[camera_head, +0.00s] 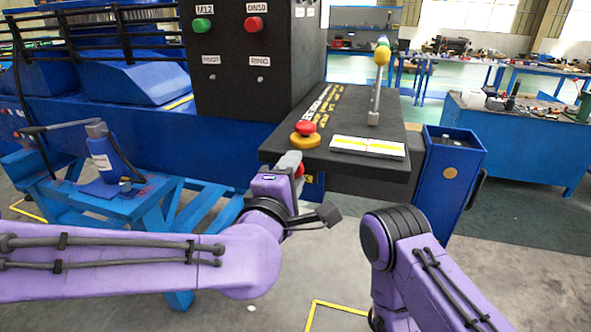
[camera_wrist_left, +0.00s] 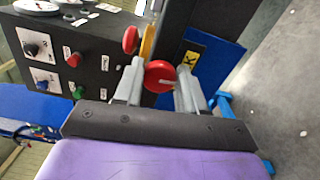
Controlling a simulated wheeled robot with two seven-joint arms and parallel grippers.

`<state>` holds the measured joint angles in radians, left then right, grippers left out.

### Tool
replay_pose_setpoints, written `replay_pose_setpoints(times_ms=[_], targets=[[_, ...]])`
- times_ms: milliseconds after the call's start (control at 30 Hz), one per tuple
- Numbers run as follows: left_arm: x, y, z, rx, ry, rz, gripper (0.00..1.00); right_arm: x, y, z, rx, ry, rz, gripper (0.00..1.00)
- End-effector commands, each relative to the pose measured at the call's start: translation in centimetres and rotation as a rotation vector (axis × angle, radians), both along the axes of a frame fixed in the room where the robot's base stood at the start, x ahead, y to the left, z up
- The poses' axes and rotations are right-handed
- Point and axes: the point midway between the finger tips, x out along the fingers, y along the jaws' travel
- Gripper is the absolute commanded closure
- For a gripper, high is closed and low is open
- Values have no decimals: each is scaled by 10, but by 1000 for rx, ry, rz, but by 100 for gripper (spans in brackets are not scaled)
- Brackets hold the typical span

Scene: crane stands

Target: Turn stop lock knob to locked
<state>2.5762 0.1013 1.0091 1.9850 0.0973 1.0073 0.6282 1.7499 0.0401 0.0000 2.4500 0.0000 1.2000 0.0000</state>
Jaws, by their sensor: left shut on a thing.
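My left gripper (camera_head: 292,166) is at the front edge of the black control desk, beneath the mushroom button. In the left wrist view, its two grey fingers (camera_wrist_left: 159,88) stand on either side of a round red knob (camera_wrist_left: 159,75), shut on it. In the head view only a sliver of this red knob (camera_head: 300,171) shows beside the fingers. I cannot read its lock position. A second red knob, a mushroom button on a yellow base (camera_head: 304,135), sits on the desk top above; it also shows in the left wrist view (camera_wrist_left: 130,40). My right gripper is out of view.
The black desk (camera_head: 385,110) carries a lever with a yellow-green knob (camera_head: 382,55) and a white-yellow label plate (camera_head: 367,146). A tall black button panel (camera_head: 225,90) rises behind left. A blue box (camera_head: 455,165) stands right; a blue stand (camera_head: 110,205) is left.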

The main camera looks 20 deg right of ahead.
Motion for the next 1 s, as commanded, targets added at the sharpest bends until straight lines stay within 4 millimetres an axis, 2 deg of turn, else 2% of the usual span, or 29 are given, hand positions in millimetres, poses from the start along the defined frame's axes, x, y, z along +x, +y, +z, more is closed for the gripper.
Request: replay_pose_setpoints(times_ms=[300, 833, 867, 900, 933, 1000], targets=[[-2, -1, -6, 102, -56, -7, 90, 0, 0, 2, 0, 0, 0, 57], [-3, -1, -7, 120, -66, -7, 90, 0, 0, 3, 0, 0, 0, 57], [-3, -1, -7, 120, -66, -7, 53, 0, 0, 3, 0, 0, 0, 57], [-3, -1, -7, 119, -67, -7, 40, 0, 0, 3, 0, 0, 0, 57], [-2, -1, -6, 119, -67, -7, 36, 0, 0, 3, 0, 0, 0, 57], [-2, -1, -5, 117, -68, -6, 36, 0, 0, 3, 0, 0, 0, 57]])
